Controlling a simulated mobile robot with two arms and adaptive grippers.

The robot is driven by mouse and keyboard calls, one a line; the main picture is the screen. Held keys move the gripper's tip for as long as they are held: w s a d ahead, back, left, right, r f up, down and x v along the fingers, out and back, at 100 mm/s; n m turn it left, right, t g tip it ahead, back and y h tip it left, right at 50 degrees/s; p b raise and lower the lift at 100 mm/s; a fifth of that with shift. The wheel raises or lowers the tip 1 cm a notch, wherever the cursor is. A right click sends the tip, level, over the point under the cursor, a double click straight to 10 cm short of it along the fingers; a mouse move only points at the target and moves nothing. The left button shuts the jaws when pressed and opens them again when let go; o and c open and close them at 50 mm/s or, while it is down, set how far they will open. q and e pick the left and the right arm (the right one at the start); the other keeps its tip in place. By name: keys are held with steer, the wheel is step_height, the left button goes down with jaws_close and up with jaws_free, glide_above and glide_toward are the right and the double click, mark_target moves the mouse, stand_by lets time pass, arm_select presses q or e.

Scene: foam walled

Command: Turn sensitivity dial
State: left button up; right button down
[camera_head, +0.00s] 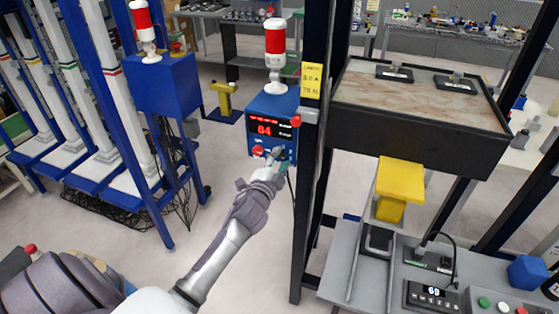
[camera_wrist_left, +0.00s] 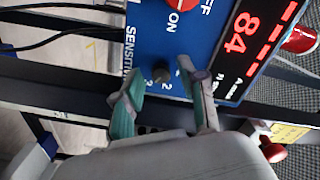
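The sensitivity dial (camera_wrist_left: 161,72) is a small dark knob on a blue control box (camera_head: 272,105). The numbers 2 and 3 and part of the word "SENSITIV" show beside it in the left wrist view. My left gripper (camera_head: 277,156) is at the lower right of the box face. In the left wrist view its two green-padded fingers (camera_wrist_left: 157,76) stand apart, one on each side of the dial, with gaps visible. The dial is hidden behind the gripper in the head view. My right gripper is not in view.
The box has a red digital display (camera_head: 265,128) reading 84 and a red ON/OFF knob (camera_wrist_left: 183,3). A dark post (camera_head: 311,150) stands close on the right. A blue rack (camera_head: 165,85) is at left. Open floor lies below the arm.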

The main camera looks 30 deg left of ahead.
arm_select(q)
steer(key=v, duration=1.2)
steer(key=shift+d, duration=0.1)
stand_by(0.4)
steer(key=s+d+f+n+g+h, duration=0.1)
steer(key=s+d+f+g, duration=0.15)
steer(key=f, duration=0.85)
steer(key=s+d+f+n+g+h, duration=0.1)
steer(key=s+f+g, duration=0.2)
steer(key=f, duration=0.9)
steer(key=s+d+f+n+g+h, duration=0.1)
steer(key=s+d+f+g, duration=0.15)
steer(key=f, duration=0.85)
steer(key=s+d+f+n+g, duration=0.1)
steer(key=s+f+g, duration=0.2)
steer(key=s+f, duration=0.4)
steer(key=s+d+f+n+g, duration=0.1)
steer(key=s+f, duration=0.6)
steer(key=s, duration=0.8)
steer(key=s+d+f+n+g+h, duration=0.1)
steer(key=s+d+f+n+g, duration=0.1)
steer(key=s+f, duration=0.5)
steer(key=s+d+g, duration=0.1)
steer(key=s+g, duration=0.1)
steer(key=s, duration=0.2)
steer(key=shift+g, duration=0.3)
steer(key=shift+d, duration=0.1)
